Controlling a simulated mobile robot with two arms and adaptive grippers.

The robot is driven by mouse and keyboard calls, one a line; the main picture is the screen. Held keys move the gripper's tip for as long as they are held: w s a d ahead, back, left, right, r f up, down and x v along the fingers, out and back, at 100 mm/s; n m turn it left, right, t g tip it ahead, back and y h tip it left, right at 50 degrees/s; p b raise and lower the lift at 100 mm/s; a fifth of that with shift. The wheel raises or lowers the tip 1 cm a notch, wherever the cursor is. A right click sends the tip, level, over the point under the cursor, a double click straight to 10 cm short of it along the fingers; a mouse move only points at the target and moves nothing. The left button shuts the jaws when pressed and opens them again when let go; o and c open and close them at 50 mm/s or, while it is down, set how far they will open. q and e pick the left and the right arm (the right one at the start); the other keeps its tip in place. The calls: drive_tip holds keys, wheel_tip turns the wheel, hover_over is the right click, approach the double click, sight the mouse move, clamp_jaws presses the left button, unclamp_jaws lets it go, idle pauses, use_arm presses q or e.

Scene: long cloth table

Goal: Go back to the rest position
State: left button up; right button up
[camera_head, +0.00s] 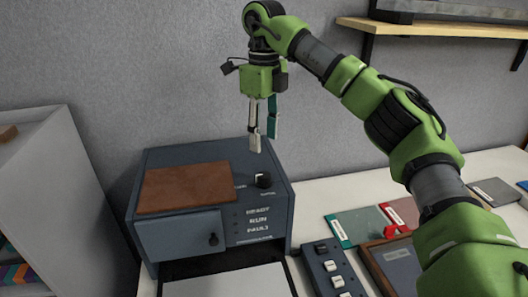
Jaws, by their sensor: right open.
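My right gripper (262,140) hangs from the green arm that comes in from the right. It points down with its fingers apart and nothing between them. In the picture it appears above the back right part of a dark blue-grey machine (180,238), near a black knob (263,180) on its top. I cannot tell the exact gap between fingertips and machine. My left gripper is not in view.
A brown panel (185,187) lies on the machine's top. A dark switch box (331,268) and several flat folders, one of them green-edged (358,226), lie on the table to the right. A wall shelf (440,28) is at upper right. A white cabinet (60,190) stands left.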

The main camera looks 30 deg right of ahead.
drive_tip(key=shift+r, duration=0.7)
